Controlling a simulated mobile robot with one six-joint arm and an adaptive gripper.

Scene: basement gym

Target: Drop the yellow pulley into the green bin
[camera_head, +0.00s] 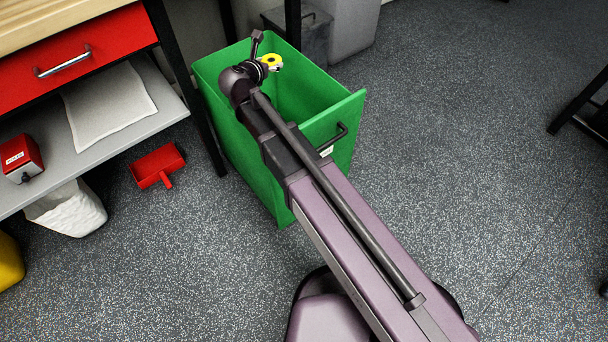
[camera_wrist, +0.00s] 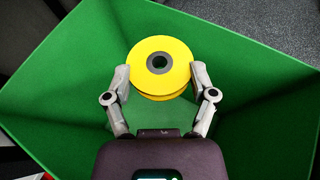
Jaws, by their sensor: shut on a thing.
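The yellow pulley (camera_wrist: 159,68) is a round spool with a dark centre hole, held between the two fingers of my gripper (camera_wrist: 160,83) in the wrist view. In the head view the pulley (camera_head: 271,62) shows at the back part of the green bin's opening. The green bin (camera_head: 258,178) stands open on the floor, with a dark handle on its near right wall. In the wrist view the bin's green walls (camera_wrist: 60,115) surround the pulley on several sides. My arm crosses over the bin and hides part of its opening. The pulley's exact height relative to the rim is hard to tell.
A bench with a red drawer (camera_head: 80,56) and a grey lower shelf (camera_head: 160,118) stands left of the bin. A red dustpan (camera_head: 157,166) lies on the floor there. Grey bins (camera_head: 345,25) stand behind.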

